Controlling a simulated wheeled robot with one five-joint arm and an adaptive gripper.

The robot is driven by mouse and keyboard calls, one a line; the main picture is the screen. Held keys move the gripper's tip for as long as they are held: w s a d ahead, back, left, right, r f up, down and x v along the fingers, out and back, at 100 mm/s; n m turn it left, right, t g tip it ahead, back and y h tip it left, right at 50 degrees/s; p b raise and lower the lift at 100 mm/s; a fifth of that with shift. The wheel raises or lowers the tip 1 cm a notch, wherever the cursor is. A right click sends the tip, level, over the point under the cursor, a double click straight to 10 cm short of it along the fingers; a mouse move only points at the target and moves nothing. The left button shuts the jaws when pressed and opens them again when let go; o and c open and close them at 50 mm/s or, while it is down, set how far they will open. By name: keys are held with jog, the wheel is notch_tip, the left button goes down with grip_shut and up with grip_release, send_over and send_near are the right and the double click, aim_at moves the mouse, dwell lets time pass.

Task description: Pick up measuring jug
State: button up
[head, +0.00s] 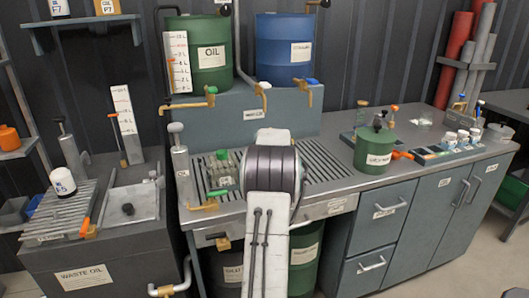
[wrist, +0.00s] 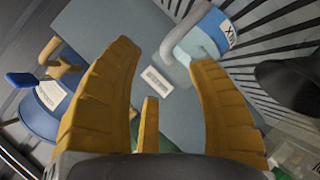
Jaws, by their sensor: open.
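I cannot pick out the measuring jug with certainty. In the wrist view, a pale, rounded vessel with a blue band (wrist: 210,32) and a part-read label shows beyond the right fingertip, with a thick grey curved piece beside it. It may be the jug. My gripper (wrist: 165,58) is open, with nothing between its yellow-brown fingers. A blue-grey panel with a white label lies beyond them. In the head view my arm hides the gripper and part of the slatted bench top. A clear container (head: 499,132) stands at the bench's right end, too small to identify.
A green OIL drum (head: 210,60) and a blue drum (head: 284,55) stand on the raised shelf, with taps below. A green can (head: 374,152) stands right of my arm. The waste oil unit (head: 85,276) is at left. Slats (wrist: 275,30) run along the wrist view's right.

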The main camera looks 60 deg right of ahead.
jog(key=shift+w+p+x, duration=0.2)
jog(key=shift+p+x, duration=0.65)
jog(key=shift+x, duration=1.8)
jog(key=shift+a, duration=0.2)
jog(key=c, duration=1)
grip_shut()
jog(key=shift+r, duration=0.1)
